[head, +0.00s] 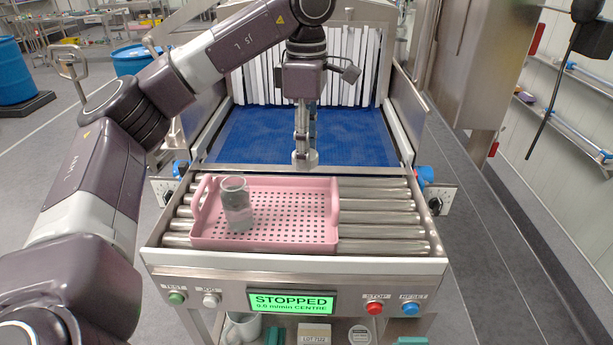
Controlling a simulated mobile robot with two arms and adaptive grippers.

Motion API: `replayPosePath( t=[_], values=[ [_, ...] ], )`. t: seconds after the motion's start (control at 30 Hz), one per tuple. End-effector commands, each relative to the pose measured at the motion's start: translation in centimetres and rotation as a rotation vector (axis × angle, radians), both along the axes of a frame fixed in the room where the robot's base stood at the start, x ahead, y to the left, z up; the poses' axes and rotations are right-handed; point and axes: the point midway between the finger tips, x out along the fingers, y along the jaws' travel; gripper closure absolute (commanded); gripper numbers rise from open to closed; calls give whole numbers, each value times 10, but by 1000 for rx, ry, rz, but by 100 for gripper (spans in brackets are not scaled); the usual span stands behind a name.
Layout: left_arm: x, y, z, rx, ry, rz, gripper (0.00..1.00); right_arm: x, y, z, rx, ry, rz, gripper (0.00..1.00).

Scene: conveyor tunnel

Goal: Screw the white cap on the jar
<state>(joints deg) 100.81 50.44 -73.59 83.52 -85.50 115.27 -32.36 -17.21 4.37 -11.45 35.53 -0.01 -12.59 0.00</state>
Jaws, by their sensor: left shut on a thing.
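A grey, see-through jar (238,207) stands upright in the left half of a pink perforated tray (320,238). Its rim at the top shows no cap on it. My left gripper (304,148) hangs pointing down, behind and to the right of the jar in the picture, higher than the tray. It is shut on a small pale round piece, the white cap (305,159), at its fingertips. The cap is apart from the jar. Fine detail of the fingers is too small to tell. My right gripper is out of view.
The tray rests on steel rollers (385,212), with bare rollers to its right. Behind is a blue belt (355,137) leading to white strip curtains (355,65). Metal side walls flank the belt. A front panel with buttons has a green display (291,303) reading STOPPED.

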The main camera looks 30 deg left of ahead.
Motion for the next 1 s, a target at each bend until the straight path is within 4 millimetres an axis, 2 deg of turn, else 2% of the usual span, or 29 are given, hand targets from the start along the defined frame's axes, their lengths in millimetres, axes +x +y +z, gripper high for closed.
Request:
replayPosePath(
  t=[0.03, 0.1, 0.33, 0.83, 1.0],
  values=[
    [1, 0, 15, 1, -4, 0, 74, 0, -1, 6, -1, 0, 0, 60],
    [1, 0, 27, 0, -3, 0, 74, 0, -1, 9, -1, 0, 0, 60],
    [0, 0, 51, 0, -1, 1, 74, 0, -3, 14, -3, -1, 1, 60],
    [0, 0, 55, 0, 1, -1, 74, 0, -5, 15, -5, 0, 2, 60],
    [-2, -7, 45, 1, 4, -98, 74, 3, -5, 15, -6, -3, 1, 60]
  ],
)
